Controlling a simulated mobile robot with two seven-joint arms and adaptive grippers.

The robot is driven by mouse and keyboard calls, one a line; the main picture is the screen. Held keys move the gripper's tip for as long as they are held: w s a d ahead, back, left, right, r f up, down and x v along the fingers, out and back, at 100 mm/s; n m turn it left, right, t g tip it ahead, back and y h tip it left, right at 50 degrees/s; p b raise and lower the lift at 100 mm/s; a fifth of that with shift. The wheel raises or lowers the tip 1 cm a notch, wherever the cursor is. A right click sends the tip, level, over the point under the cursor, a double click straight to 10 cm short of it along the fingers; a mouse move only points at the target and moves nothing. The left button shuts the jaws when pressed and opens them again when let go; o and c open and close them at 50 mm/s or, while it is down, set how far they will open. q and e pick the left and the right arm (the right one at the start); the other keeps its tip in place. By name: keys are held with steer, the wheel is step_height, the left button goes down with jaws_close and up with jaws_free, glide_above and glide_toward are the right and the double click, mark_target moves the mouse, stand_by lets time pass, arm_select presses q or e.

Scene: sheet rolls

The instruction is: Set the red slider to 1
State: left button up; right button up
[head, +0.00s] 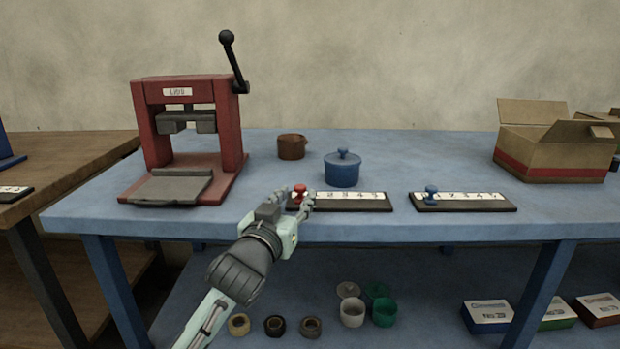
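The red slider (299,188) is a small knob at the left end of a dark board with a white numbered strip (350,196), near the table's front edge. A 2 and higher numerals show to the right of the knob; the left end of the strip is largely hidden by my gripper. My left gripper (296,198) reaches in from the front left, with its fingers apart on either side of the knob. I cannot tell whether they touch it. My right gripper is not in view.
A blue slider (431,192) sits on a similar board at the right. A blue lidded pot (342,170) and a brown pot (291,147) stand behind the boards. A red press (228,135) stands left, an open carton (545,150) right.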

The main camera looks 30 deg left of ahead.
arm_select(q)
steer(key=x, duration=0.7)
steer(key=shift+w, duration=0.25)
jaws_close()
